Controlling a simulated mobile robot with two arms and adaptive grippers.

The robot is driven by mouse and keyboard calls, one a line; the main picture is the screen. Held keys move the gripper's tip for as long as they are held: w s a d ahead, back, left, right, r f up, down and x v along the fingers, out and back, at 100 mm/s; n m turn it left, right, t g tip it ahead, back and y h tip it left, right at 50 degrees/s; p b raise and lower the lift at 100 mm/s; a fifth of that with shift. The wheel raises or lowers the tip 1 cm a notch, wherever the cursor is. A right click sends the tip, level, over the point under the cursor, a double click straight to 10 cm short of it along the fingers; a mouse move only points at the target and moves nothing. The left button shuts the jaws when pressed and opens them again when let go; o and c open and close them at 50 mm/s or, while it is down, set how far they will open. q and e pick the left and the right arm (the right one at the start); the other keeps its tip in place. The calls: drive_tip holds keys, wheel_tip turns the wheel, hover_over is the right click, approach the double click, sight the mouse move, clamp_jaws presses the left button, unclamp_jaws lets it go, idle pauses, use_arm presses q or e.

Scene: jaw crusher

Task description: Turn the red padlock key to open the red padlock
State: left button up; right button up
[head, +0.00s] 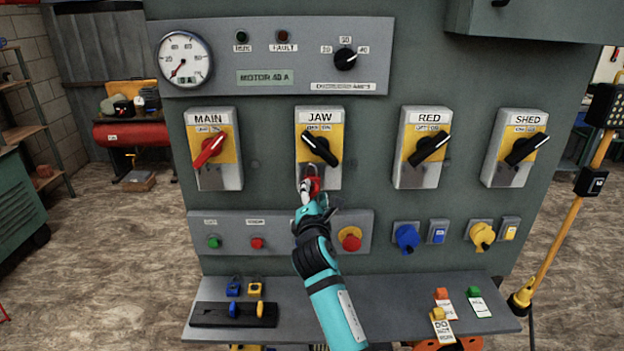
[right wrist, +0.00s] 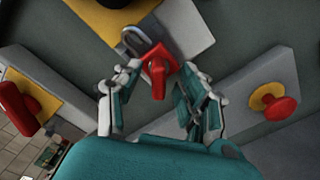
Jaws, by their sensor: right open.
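The red padlock (head: 314,184) hangs at the lower end of the JAW switch (head: 318,148), whose black handle is tilted. In the right wrist view the padlock (right wrist: 178,52) shows its grey shackle towards the upper left. The red padlock key (right wrist: 157,80) sticks out of its face towards the camera. My right gripper (right wrist: 160,74) is open, with one finger on each side of the key and visible gaps to it. In the head view my right gripper (head: 310,196) is just below the padlock and partly covers it. My left gripper is not in view.
MAIN (head: 210,150), RED (head: 426,150) and SHED (head: 518,150) switches flank JAW. A button strip (head: 280,222) with a red mushroom button (head: 350,238) lies below. The shelf (head: 385,315) holds blue and yellow padlocks at left and tags at right.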

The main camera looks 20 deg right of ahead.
drive_tip(key=shift+p+v, duration=1.1)
drive_tip(key=shift+v, duration=1.3)
drive_tip(key=shift+p+v, duration=0.5)
drive_tip(key=shift+v, duration=0.95)
drive_tip(key=shift+r, duration=0.1)
wheel_tip(320, 180, down, 20)
drive_tip(key=s+a+m+g+y, duration=0.2)
drive_tip(key=g+y, duration=0.1)
drive_tip(key=s+f+m+g+y+b, duration=0.15)
drive_tip(key=s+f, duration=0.25)
drive_tip(key=f, duration=0.4)
drive_tip(key=s+f+m+g, duration=0.2)
drive_tip(key=s+f, duration=0.2)
drive_tip(key=f, duration=0.3)
drive_tip(key=s+f+m+g, duration=0.15)
drive_tip(key=s+f, duration=0.25)
drive_tip(key=f, duration=0.4)
drive_tip(key=s+d+f+m+g, duration=0.2)
drive_tip(key=s+f+m, duration=0.2)
drive_tip(key=s+f, duration=0.4)
drive_tip(key=s+d+f+m+g+b, duration=0.1)
drive_tip(key=s+f, duration=0.7)
drive_tip(key=s, duration=1.2)
drive_tip(key=s+d+f+m+g, duration=0.3)
drive_tip(key=s+f+m+g, duration=0.2)
drive_tip(key=s, duration=1)
wheel_tip(320, 180, down, 3)
drive_tip(key=shift+d+f+m+b, duration=0.2)
drive_tip(key=shift+d+m+b, duration=0.15)
drive_tip(key=shift+m, duration=0.65)
